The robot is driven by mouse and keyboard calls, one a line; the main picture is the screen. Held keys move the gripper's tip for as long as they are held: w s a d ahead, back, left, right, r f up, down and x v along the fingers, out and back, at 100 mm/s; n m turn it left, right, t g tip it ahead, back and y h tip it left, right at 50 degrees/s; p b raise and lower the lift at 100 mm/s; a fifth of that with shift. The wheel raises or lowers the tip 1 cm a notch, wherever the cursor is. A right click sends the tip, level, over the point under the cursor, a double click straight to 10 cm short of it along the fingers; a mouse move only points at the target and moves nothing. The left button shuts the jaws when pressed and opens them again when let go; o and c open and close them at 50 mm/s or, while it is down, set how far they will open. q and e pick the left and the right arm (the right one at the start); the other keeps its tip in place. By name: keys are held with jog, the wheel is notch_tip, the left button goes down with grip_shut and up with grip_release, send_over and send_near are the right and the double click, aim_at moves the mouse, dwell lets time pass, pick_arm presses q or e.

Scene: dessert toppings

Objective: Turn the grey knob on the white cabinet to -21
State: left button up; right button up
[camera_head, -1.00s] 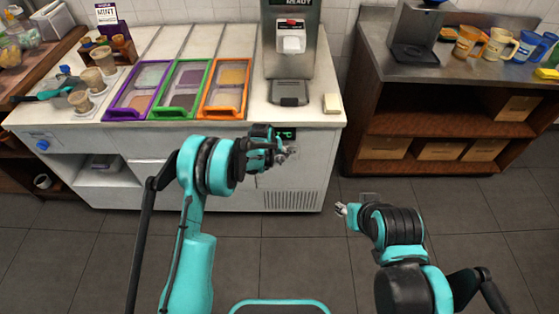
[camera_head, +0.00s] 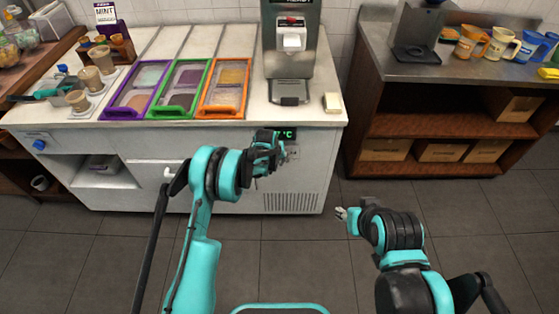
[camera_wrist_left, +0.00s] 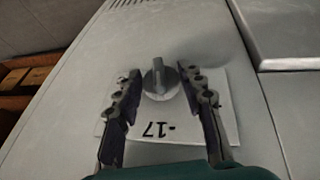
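The grey knob (camera_wrist_left: 160,80) is on the white cabinet (camera_head: 305,168), in the left wrist view; its raised grip bar stands nearly upright in the picture. A white label (camera_wrist_left: 172,122) by it shows -17, upside down. My left gripper (camera_wrist_left: 160,76) is open, with one finger on each side of the knob and narrow gaps that look clear of it. In the head view my left gripper (camera_head: 268,158) is at the cabinet front and hides the knob. A green display (camera_head: 288,134) ending in °C is partly covered by it. My right gripper (camera_head: 341,213) is apart from everything over the floor; its fingers are too small to judge.
A dispenser machine (camera_head: 290,55) and purple, green and orange framed bins (camera_head: 221,114) stand on the counter above. A vent grille (camera_head: 290,202) is low on the cabinet front. A blue knob (camera_head: 39,145) is at far left. A wooden shelf unit (camera_head: 362,125) stands right.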

pick_arm(q)
jog(key=h, duration=0.2)
jog(key=n+h, duration=0.1)
jog(key=h, duration=0.1)
jog(key=shift+a+f, duration=0.15)
jog(key=shift+a, duration=0.25)
jog(key=h, duration=0.3)
jog(key=n+h, duration=0.1)
jog(key=h, duration=0.1)
jog(key=shift+a+f+t, duration=0.15)
jog(key=shift+f+t, duration=0.1)
jog(key=shift+t, duration=0.15)
jog(key=o, duration=1.1)
jog(key=v, duration=1.2)
jog(key=shift+f, duration=0.1)
